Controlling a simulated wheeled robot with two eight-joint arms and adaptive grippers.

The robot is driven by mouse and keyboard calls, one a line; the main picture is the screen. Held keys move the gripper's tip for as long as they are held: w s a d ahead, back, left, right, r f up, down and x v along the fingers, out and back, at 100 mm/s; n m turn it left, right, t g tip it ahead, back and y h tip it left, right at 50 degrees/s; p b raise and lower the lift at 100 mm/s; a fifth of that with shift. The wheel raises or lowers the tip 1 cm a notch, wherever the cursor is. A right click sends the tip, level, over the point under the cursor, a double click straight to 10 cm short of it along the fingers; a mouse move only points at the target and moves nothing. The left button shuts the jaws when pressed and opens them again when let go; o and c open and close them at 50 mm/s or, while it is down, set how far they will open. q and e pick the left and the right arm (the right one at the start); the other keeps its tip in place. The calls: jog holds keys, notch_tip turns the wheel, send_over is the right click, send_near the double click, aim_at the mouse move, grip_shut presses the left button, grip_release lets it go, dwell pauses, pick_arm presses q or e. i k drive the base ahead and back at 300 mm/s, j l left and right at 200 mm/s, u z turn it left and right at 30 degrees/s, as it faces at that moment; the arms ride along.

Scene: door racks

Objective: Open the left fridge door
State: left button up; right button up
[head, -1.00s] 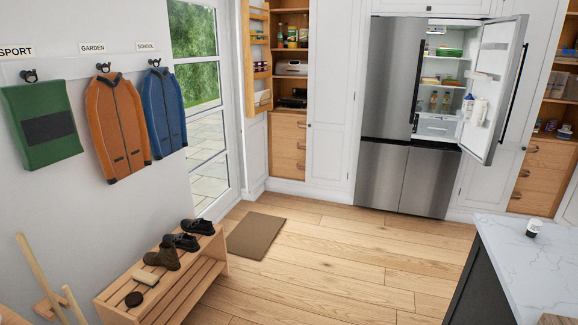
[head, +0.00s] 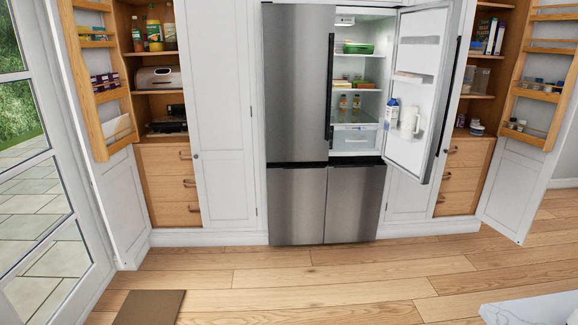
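The steel fridge stands against the back wall in the head view. Its upper left door (head: 298,85) is shut, with a dark vertical handle (head: 330,88) along its right edge. The upper right door (head: 416,95) is swung open to the right, with a milk bottle (head: 391,114) and a white jug (head: 410,122) in its shelf. The open interior (head: 355,105) shows a green container (head: 358,48) and small bottles on glass shelves. Neither of my grippers shows in the view.
A pantry cupboard with an open door rack (head: 105,80) stands left of the fridge, and another with an open rack (head: 540,70) stands right. A brown mat (head: 148,307) and a pale worktop corner (head: 535,310) are near the front. The wooden floor (head: 290,275) before the fridge is clear.

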aim_at(298, 39)
jog(key=i+z, duration=0.15)
jog(key=i, duration=0.55)
jog(key=i+j+z, duration=0.1)
jog(key=i, duration=0.55)
jog(key=i+j+z, duration=0.15)
jog(key=i, duration=0.55)
jog(key=i+l, duration=0.15)
jog(key=i, duration=0.25)
jog(key=i+l+u, duration=0.1)
jog(key=i, duration=0.3)
jog(key=i+l, duration=0.3)
jog(key=i+j+u, duration=0.05)
